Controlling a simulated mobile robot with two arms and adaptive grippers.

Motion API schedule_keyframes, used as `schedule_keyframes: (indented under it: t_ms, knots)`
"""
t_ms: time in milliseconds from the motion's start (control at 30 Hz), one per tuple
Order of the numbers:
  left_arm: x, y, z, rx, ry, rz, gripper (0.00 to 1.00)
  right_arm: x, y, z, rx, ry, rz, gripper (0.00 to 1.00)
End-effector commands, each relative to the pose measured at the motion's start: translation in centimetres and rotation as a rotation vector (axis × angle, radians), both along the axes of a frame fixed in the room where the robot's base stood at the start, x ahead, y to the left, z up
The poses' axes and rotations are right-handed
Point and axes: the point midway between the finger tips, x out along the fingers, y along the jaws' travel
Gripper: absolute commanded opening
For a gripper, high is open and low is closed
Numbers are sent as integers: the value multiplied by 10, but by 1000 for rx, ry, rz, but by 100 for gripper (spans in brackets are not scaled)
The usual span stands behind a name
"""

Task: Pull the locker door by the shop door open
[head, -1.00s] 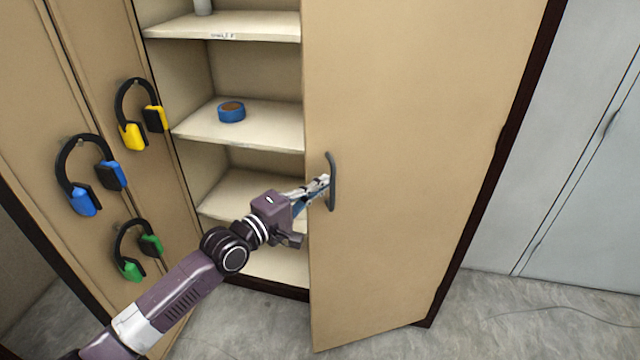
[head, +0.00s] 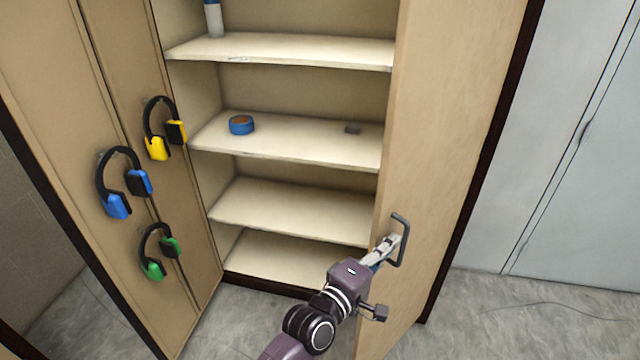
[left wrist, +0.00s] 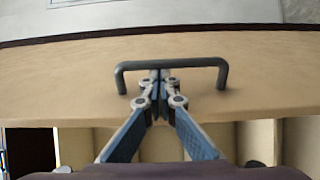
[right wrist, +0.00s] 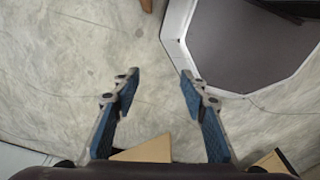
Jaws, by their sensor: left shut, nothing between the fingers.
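The tan locker door (head: 450,130) stands well ajar at the right side of the locker, swung out on its right edge. Its dark bar handle (head: 406,240) is near the door's free edge. My left gripper (head: 391,246) is at the handle, with its fingers shut. In the left wrist view the fingertips (left wrist: 160,82) are together at the middle of the handle (left wrist: 200,62), reaching into the gap between bar and door; whether they touch the bar is unclear. My right gripper (right wrist: 158,82) is open and empty above the floor in the right wrist view.
The open locker has several shelves (head: 290,207), with a blue tape roll (head: 241,125), a small grey block (head: 352,128) and a bottle (head: 213,18). Yellow, blue and green ear defenders (head: 125,182) hang on the left door. Grey doors (head: 570,150) stand at right; a cable crosses the floor.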

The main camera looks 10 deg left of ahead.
Motion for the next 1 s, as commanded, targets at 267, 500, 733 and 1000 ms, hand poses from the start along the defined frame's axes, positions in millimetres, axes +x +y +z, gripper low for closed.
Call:
schedule_keyframes:
  t_ms: [267,500,733,1000]
  knots:
    - [-22,-33,1,-2,1,-1,0,3,0,15,1,-5,0,40]
    - [-26,-40,-1,1,1,0,0,-6,0,15,-1,8,0,40]
    - [-26,-40,-1,1,1,0,0,-7,0,15,0,10,0,40]
    - [-27,-40,-1,1,1,0,0,-5,0,16,-1,7,0,40]
